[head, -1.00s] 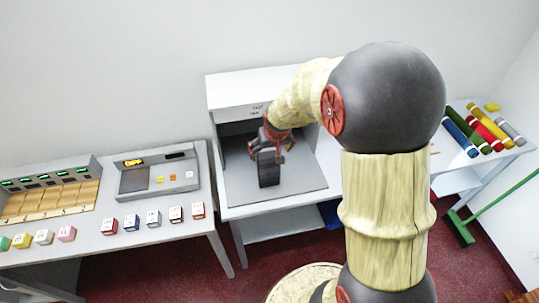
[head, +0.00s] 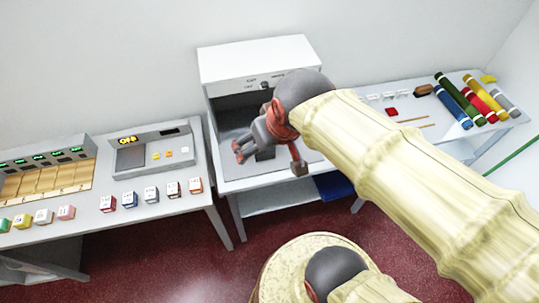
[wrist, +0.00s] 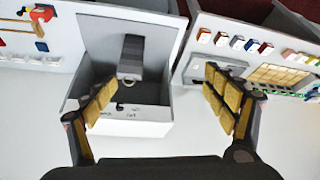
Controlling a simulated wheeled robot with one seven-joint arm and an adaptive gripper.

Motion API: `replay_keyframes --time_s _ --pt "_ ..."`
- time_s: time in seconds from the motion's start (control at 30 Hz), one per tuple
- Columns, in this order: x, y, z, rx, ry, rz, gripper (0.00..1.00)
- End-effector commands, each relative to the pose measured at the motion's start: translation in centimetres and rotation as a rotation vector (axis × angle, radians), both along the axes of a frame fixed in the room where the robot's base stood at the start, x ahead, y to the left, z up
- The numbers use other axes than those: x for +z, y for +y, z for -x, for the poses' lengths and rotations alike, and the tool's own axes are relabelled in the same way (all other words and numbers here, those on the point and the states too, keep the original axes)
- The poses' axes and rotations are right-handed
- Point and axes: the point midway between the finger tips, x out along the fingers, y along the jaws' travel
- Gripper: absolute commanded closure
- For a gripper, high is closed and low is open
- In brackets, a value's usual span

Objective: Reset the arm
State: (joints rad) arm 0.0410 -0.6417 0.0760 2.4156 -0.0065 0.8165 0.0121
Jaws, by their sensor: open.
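My gripper (head: 268,160) is open and empty in the head view, its fingers spread wide in front of the white booth (head: 255,62). A dark grey block (head: 265,154) stands on the booth's grey floor, partly hidden behind my gripper. In the wrist view, my gripper's padded fingers (wrist: 162,84) are well apart with nothing between them. The block (wrist: 131,57) shows beyond them inside the booth (wrist: 135,127), apart from both fingers. My arm hides the booth's right side in the head view.
On the left table stand a scale-like device (head: 155,152), a tray with wooden slots (head: 45,182) and a row of small coloured boxes. The right table holds coloured rolls (head: 485,105) and thin sticks (head: 412,119). A round stool-like top (head: 285,265) is below.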

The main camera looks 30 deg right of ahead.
Motion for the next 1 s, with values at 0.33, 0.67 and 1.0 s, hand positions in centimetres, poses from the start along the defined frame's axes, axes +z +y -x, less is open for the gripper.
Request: replay_keyframes --time_s 0.33,0.67,1.0 --pt "0.8 1.4 4.7 0.051 -0.016 0.000 0.16" --pt "0.3 1.4 4.7 0.050 -0.016 0.000 0.16" --pt "-6.3 1.4 4.6 0.050 -0.016 0.000 0.16"
